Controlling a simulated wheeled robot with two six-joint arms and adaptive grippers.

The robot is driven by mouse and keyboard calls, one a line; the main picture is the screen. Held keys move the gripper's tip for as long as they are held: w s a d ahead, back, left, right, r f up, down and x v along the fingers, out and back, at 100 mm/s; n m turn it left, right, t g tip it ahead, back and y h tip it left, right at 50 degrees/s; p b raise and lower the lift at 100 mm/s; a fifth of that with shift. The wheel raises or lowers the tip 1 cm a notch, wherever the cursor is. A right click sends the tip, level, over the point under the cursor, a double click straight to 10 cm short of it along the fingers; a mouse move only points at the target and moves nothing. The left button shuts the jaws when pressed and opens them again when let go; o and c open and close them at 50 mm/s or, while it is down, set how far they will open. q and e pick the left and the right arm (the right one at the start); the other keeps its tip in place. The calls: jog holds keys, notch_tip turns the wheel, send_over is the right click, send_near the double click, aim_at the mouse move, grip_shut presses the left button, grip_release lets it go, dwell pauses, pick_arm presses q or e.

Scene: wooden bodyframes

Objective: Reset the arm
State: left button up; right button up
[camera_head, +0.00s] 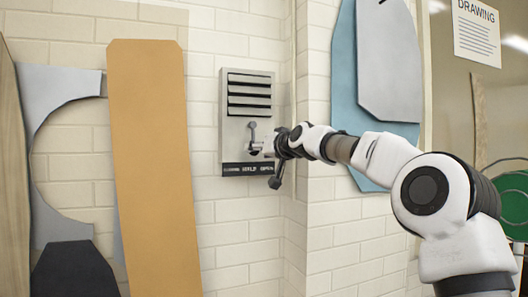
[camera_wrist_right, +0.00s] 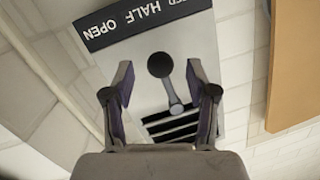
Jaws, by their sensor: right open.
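A grey wall unit (camera_head: 233,135) with dark louvres carries a small lever (camera_head: 252,127) on its front. In the right wrist view the lever's round dark knob (camera_wrist_right: 160,65) shows between the two fingers, its stem leaning towards the louvres. My right gripper (camera_head: 270,164) is in front of the unit's lower right part. In the right wrist view my right gripper (camera_wrist_right: 160,78) is open, with a finger on each side of the knob and gaps between. Whether it touches the lever cannot be told. My left gripper is not in view.
A label strip (camera_head: 250,169) reading "HALF OPEN" runs along the unit's bottom. A tan wooden board (camera_head: 152,165) leans on the brick wall at left. Blue and grey panels (camera_head: 389,60) hang at right, near my right arm. A wall corner stands close beside the unit.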

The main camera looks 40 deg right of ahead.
jog(key=s, duration=0.3)
jog(key=shift+s+a+r, duration=0.2)
jog(key=shift+s, duration=0.1)
jog(key=shift+s, duration=0.1)
